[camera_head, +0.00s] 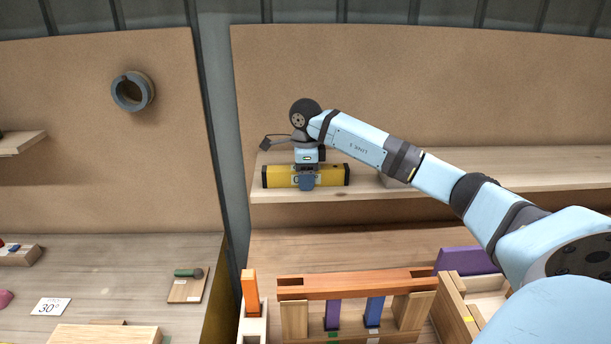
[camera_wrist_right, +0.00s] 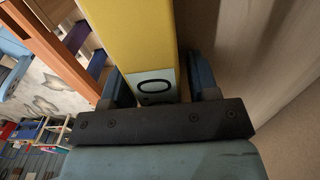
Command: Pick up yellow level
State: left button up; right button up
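The yellow level (camera_head: 335,175) with black ends lies lengthwise along the wooden shelf, near its left end. My right gripper (camera_head: 306,181) is at the middle of the level and covers part of its front. In the right wrist view the yellow level (camera_wrist_right: 130,35), with a white label, lies between the two blue fingers of the gripper (camera_wrist_right: 158,80). The fingers stand on either side of it, and a narrow gap shows beside the right finger. My left gripper is not in view.
The shelf (camera_head: 500,170) runs right along the brown back wall. Below it stands a wooden frame with an orange beam (camera_head: 355,284) on top. An upright orange piece (camera_head: 250,292) is to its left. A purple block (camera_head: 466,261) is at the right.

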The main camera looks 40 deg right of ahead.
jog(key=c, duration=0.8)
jog(key=shift+r, duration=0.1)
